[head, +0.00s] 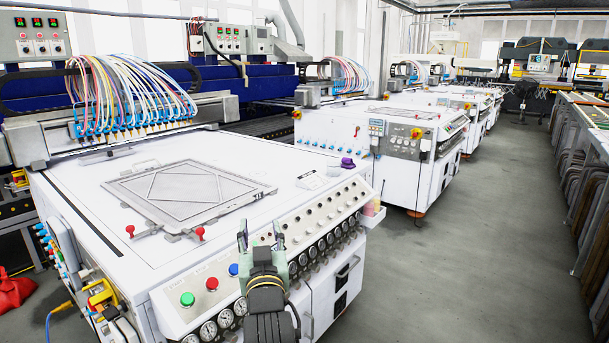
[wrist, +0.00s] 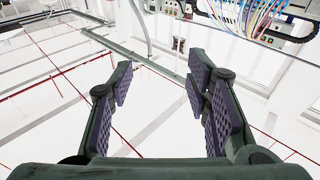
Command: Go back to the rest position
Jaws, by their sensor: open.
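My gripper (head: 260,235) stands upright in front of the nearest white machine in the head view, its two fingers pointing up and spread apart. In the wrist view my gripper (wrist: 160,100) is open, with a wide gap between the dark padded fingers and nothing in it. Behind the fingers the wrist view shows ceiling, pipes and wall. In the head view the fingers overlap part of the machine's control panel; I cannot tell how far they are from it.
The nearest machine's white top (head: 90,190) carries a square metal frame (head: 190,190) with red knobs. Its front panel has a green button (head: 187,299) and several gauges. A purple item (head: 347,163) lies at its right edge. The grey aisle floor (head: 450,260) on the right is clear.

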